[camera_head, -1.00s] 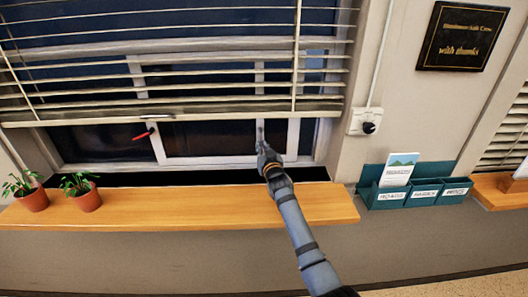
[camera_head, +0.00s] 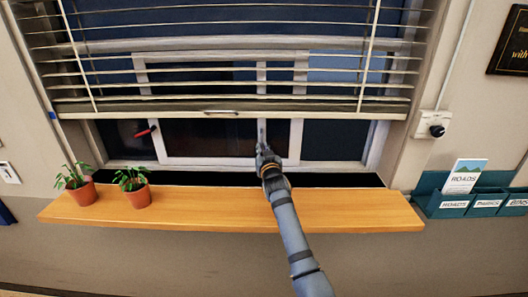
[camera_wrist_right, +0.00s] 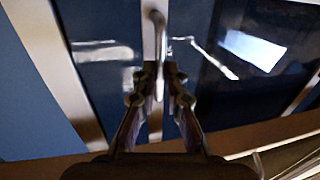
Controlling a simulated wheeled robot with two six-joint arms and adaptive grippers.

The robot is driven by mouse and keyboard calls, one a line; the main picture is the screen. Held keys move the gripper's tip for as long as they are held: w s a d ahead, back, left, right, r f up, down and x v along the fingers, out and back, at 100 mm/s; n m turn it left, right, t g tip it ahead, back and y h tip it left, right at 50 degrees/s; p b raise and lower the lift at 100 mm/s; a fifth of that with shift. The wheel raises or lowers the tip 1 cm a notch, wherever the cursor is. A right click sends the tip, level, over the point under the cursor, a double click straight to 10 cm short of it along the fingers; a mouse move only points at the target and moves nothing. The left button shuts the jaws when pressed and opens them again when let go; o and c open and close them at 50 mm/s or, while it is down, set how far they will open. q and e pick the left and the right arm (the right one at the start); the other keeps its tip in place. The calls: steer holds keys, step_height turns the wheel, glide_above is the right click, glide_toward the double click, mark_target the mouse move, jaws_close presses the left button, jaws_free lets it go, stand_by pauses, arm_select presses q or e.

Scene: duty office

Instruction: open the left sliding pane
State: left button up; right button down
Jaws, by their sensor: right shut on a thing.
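The window's sliding pane (camera_head: 208,138) has pale upright frame members and dark glass, its upper part behind the blind. A slim upright handle stands on it; the handle (camera_wrist_right: 158,22) shows as a curved metal bar in the right wrist view. My right gripper (camera_head: 263,150) is at the handle, its arm reaching up over the sill. In the wrist view both fingers (camera_wrist_right: 158,75) are closed around the handle's lower part. The fingers hide part of the handle. Dark glass shows to the right of the pane. My left gripper is not in view.
A slatted blind (camera_head: 230,107) hangs over the window's upper part. Potted plants (camera_head: 138,194) (camera_head: 82,190) stand on the left of the wooden sill (camera_head: 230,212). A red piece (camera_head: 145,132) shows at the pane's left. A teal leaflet holder (camera_head: 440,205) is at right.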

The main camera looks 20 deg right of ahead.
steer(key=c, duration=1.4)
jaws_free()
steer(key=shift+c, duration=0.2)
steer(key=shift+o, duration=0.2)
steer(key=shift+s, duration=0.15)
steer(key=s, duration=0.7)
steer(key=shift+a, duration=0.35)
